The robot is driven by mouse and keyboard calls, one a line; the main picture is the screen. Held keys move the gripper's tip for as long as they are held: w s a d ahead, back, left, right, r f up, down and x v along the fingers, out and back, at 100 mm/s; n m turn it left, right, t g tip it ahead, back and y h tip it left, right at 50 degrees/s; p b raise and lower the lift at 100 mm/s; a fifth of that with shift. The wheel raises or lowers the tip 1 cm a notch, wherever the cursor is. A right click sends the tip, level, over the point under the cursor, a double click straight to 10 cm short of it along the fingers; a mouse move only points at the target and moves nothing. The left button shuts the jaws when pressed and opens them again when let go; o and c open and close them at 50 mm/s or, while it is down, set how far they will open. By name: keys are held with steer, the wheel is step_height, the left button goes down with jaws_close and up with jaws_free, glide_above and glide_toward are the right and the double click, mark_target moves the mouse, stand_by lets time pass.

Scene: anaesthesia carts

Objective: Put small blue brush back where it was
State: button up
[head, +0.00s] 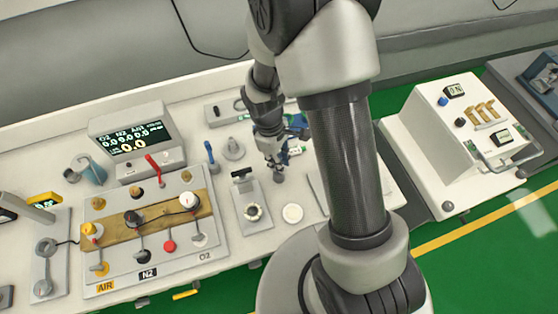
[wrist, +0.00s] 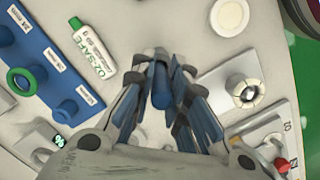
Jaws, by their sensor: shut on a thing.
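My gripper (wrist: 160,75) points down over the cart top and is shut on a narrow blue thing (wrist: 160,92), which looks like the small blue brush. It sits between the blue-padded fingers; its lower end is hard to make out. In the head view my gripper (head: 275,165) is above the right part of the white cart top, and the brush cannot be told apart there. A blue upright handle (head: 209,152) stands left of my gripper, beside a grey round fitting (head: 233,149).
A blue panel (wrist: 45,55) with knobs and a white-green tube (wrist: 92,50) lie left in the wrist view. A grey valve plate (head: 252,208) and a white disc (head: 292,213) are near my gripper. The gas panel (head: 150,222) and monitor (head: 128,138) stand left.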

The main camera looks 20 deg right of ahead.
steer(key=shift+f, duration=0.1)
steer(key=o, duration=0.8)
steer(key=s+r+m+t+p, duration=0.1)
steer(key=s+r+m+p, duration=0.1)
steer(key=r, duration=1.1)
steer(key=s+r+m+t+p, duration=0.1)
steer(key=s+r+m+t, duration=0.15)
steer(key=r, duration=1.05)
steer(key=s+r+m+t+y, duration=0.1)
steer(key=s+r+m, duration=0.3)
steer(key=s, duration=0.6)
step_height(320, 180, up, 2)
steer(key=shift+s+r+t, duration=0.1)
steer(key=shift+s+t, duration=0.2)
steer(key=shift+t, duration=0.35)
steer(key=shift+m, duration=0.25)
